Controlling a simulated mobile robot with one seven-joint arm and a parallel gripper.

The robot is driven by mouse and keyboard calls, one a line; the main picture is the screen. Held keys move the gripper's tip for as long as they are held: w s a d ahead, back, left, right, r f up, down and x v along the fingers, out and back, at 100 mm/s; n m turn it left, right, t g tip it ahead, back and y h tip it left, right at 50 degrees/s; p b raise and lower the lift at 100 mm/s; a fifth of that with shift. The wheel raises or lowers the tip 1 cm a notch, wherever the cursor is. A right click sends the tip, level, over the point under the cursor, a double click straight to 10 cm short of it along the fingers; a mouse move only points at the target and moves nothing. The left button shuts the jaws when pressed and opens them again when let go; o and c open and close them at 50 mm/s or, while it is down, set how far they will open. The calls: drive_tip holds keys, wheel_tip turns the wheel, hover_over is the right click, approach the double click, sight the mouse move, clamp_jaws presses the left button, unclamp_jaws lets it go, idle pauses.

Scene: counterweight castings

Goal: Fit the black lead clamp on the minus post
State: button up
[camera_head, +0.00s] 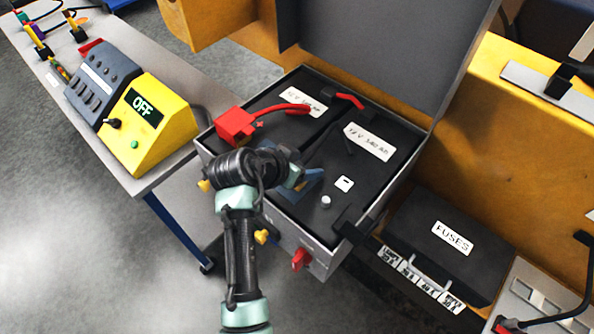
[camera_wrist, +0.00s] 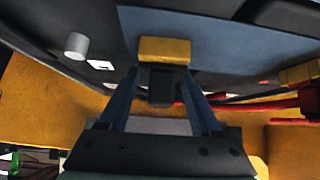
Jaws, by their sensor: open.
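The minus post (camera_head: 326,201) is a short light-grey stud on the right battery, close to a small white minus label (camera_head: 344,183). The bare post also shows at upper left in the wrist view (camera_wrist: 75,45). My gripper (camera_head: 307,182) is over the battery, to the left of the post. In the wrist view its blue fingers (camera_wrist: 160,76) are apart. A dark block (camera_wrist: 160,88), which may be the black clamp, shows between them, with a yellow block (camera_wrist: 165,50) beyond. I cannot tell contact. The black lead (camera_head: 322,149) curves toward my gripper; my arm hides its end.
A red clamp (camera_head: 234,125) sits on the left battery. The box lid (camera_head: 385,45) stands open behind. A red knob (camera_head: 301,259) is on the box front. A yellow OFF unit (camera_head: 147,125) stands on the left bench, and a fuses box (camera_head: 450,245) is at right.

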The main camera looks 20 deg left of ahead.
clamp_jaws()
drive_tip(key=shift+r, duration=0.1)
wheel_tip(320, 180, up, 10)
drive_tip(key=b, duration=0.1)
drive_tip(key=s+d+f+p, duration=0.1)
drive_tip(key=s+d+p, duration=0.2)
drive_tip(key=d+p, duration=0.4)
drive_tip(key=p, duration=0.5)
drive_tip(key=shift+d, duration=0.3)
drive_tip(key=shift+s, duration=0.1)
